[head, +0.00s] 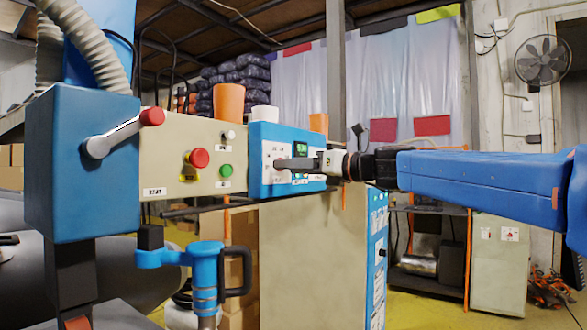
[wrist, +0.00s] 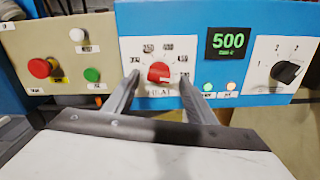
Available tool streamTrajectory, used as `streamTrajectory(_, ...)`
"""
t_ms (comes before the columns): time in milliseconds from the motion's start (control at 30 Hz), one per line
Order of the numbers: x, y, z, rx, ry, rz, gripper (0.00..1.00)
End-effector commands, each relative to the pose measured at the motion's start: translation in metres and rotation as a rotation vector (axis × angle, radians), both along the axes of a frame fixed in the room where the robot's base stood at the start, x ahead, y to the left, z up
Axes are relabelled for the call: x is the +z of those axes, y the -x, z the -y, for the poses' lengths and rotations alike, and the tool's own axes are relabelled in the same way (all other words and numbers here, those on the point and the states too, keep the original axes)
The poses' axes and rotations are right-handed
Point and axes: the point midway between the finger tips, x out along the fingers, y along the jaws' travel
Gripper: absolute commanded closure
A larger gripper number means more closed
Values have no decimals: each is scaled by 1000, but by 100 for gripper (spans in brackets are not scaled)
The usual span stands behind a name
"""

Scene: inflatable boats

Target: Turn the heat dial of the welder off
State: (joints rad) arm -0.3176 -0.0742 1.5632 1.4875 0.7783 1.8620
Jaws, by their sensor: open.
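The welder's blue control panel (head: 262,143) is in the middle of the head view and across the top of the wrist view (wrist: 185,20). Its heat dial (wrist: 159,71) is a red knob on a white plate with numbers around it; the label below is partly hidden. A green display (wrist: 228,41) reads 500. My gripper (head: 281,163) reaches the panel from the right. In the wrist view its two fingers (wrist: 159,82) are open, one on each side of the red dial, with gaps visible. In the head view the gripper hides the dial.
A black selector knob (wrist: 287,71) is right of the display. A beige panel to the left holds a red button (head: 199,158), a green button (head: 226,171) and a white button (head: 229,135). A red-knobbed lever (head: 125,133) is on the blue box farther left.

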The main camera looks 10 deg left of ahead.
Motion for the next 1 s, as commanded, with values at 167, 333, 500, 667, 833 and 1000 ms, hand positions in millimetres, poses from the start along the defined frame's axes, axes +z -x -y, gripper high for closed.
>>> streamTrajectory(167,0,0,0,0,0,0,78)
streamTrajectory(333,0,0,0,0,0,1,91)
streamTrajectory(500,0,0,0,0,9,18,90)
streamTrajectory(667,0,0,1,0,35,68,90)
streamTrajectory(833,0,-1,1,0,88,170,90)
streamTrajectory(1000,1,-2,1,0,159,306,90)
